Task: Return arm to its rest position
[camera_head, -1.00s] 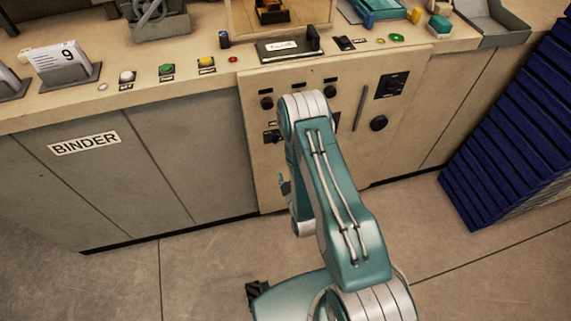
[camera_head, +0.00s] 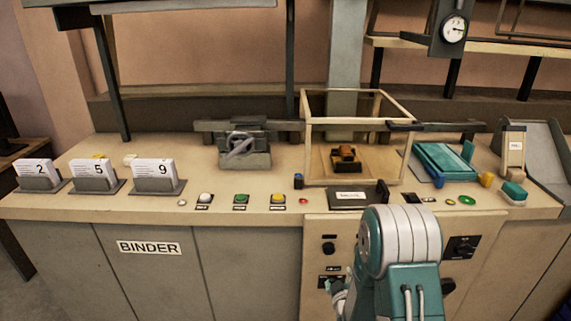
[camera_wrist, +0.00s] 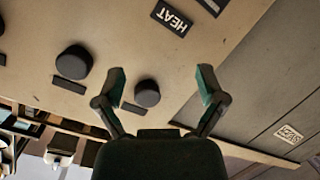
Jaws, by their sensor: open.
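My gripper (camera_wrist: 160,82) shows in the wrist view with its two teal-tipped fingers spread apart and nothing between them. It faces the tan bench front (camera_wrist: 230,18), where black knobs (camera_wrist: 74,62) and a HEAT label (camera_wrist: 171,18) show. A smaller knob (camera_wrist: 147,93) appears in the gap between the fingers; I cannot tell how far beyond them it lies. In the head view my teal arm with its white joint rises at the lower right, before the control panel (camera_head: 316,270).
The bench top (camera_head: 240,215) carries number cards (camera_head: 93,172), several coloured buttons (camera_head: 241,198), a grey clamp device (camera_head: 243,148), an open wooden frame (camera_head: 307,165) and a teal tray (camera_head: 443,161). A gauge (camera_head: 453,30) hangs above. The BINDER cabinet (camera_head: 148,265) stands left.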

